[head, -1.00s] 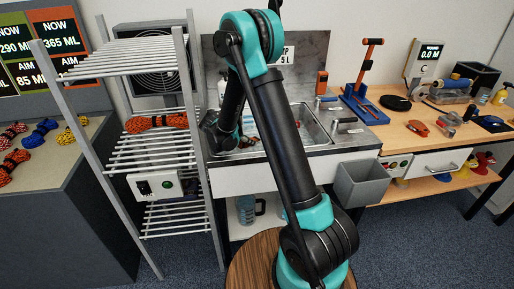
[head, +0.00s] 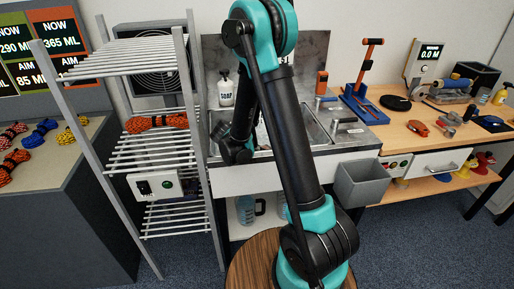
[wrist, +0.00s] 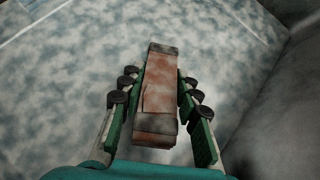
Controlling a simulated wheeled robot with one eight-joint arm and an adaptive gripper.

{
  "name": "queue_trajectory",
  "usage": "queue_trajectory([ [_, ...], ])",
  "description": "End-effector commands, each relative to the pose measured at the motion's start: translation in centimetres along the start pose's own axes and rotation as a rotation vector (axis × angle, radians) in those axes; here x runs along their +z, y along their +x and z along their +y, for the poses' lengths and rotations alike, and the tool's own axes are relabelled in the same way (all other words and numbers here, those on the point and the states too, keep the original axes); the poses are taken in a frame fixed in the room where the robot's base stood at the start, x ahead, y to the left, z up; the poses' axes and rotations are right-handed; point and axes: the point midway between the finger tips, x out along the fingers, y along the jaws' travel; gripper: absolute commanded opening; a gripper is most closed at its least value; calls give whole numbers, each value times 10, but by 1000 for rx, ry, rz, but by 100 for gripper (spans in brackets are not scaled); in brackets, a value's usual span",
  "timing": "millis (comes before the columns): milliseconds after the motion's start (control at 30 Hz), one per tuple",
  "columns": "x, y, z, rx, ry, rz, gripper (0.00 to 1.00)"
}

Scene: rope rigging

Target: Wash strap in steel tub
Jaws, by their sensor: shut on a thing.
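The strap (wrist: 160,95) is a folded reddish-brown band with grey, dirty-looking patches. In the wrist view it stands lengthwise between the green-padded fingers of my gripper (wrist: 158,105), which is shut on it. Mottled, foamy-looking pale liquid (wrist: 75,80) fills the view beneath the strap; I cannot tell whether the strap touches it. The steel tub (head: 322,122) is set in the counter in the head view, partly hidden behind my arm. My wrist is over its left part there; the fingers and strap are hidden.
A white soap bottle (head: 226,90) stands behind the tub's left side. A wire rack (head: 150,150) with an orange rope coil (head: 157,121) stands close on the left. A grey bin (head: 362,183) hangs at the counter front. A wooden bench (head: 450,135) with tools is on the right.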

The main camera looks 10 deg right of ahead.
Motion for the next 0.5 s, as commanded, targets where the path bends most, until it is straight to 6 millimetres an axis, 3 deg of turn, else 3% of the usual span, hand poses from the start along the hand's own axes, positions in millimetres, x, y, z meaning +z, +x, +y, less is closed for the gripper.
queue_trajectory([
  [200, -1, -1, -15, -3, 0, 1, 0],
  [500, -1, -1, -18, -7, 1, 3, 0],
])
